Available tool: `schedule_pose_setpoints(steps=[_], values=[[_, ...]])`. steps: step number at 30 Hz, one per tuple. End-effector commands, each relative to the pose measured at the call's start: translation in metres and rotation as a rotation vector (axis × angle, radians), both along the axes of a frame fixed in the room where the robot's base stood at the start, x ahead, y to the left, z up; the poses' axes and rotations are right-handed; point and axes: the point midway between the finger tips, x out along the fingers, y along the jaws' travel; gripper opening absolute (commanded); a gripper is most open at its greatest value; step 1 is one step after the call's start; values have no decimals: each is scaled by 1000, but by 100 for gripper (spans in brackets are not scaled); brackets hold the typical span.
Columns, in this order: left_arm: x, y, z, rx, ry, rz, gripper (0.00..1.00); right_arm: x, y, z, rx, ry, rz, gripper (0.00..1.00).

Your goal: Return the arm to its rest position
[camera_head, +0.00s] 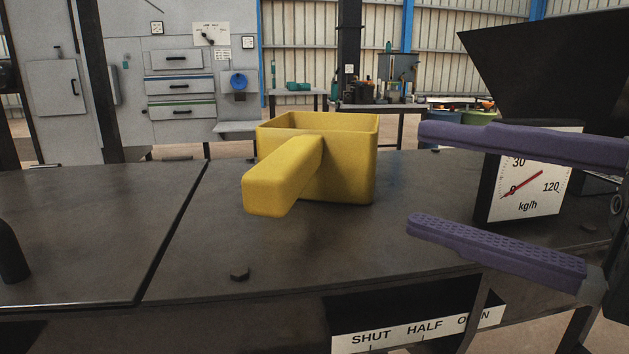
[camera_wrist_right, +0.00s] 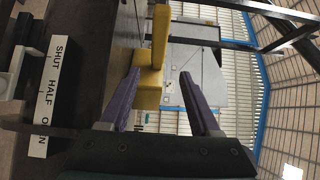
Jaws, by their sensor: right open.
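My right gripper (camera_head: 418,178) comes in from the right in the head view, with two purple fingers spread apart and nothing between them. Its fingertips are a little to the right of a yellow open-topped scoop box (camera_head: 345,165) with a thick handle, and apart from it. The box stands upright on the dark metal table (camera_head: 100,225), its handle pointing towards me. In the right wrist view the yellow box (camera_wrist_right: 150,97) shows beyond the spread fingers (camera_wrist_right: 160,78). My left gripper is not clearly in view.
A dial marked kg/h (camera_head: 528,192) and a black hopper (camera_head: 550,75) stand at the right, behind my right fingers. A label reading SHUT, HALF, OPEN (camera_head: 385,338) is on the table front. The left tabletop is mostly clear.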

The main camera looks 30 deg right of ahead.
Motion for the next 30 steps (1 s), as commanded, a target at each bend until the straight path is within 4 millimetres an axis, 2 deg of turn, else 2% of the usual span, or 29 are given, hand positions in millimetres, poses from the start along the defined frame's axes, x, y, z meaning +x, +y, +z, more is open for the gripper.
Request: schedule_pose_setpoints(steps=[10,14,17,22,26,30], values=[[0,-1,1,-3,0,2,0,0,0,0,-2,0,0,63],[0,-2,19,-8,1,5,0,-2,6,10,-72,3,23,63],[0,-3,54,-10,3,7,0,-8,20,24,-244,13,79,63],[0,-3,134,-12,0,8,0,-25,40,36,-705,72,232,63],[0,-3,190,-11,-1,7,0,-41,38,42,-1045,165,366,63],[0,-2,241,-9,-2,6,0,-61,26,56,-1326,301,518,63]])
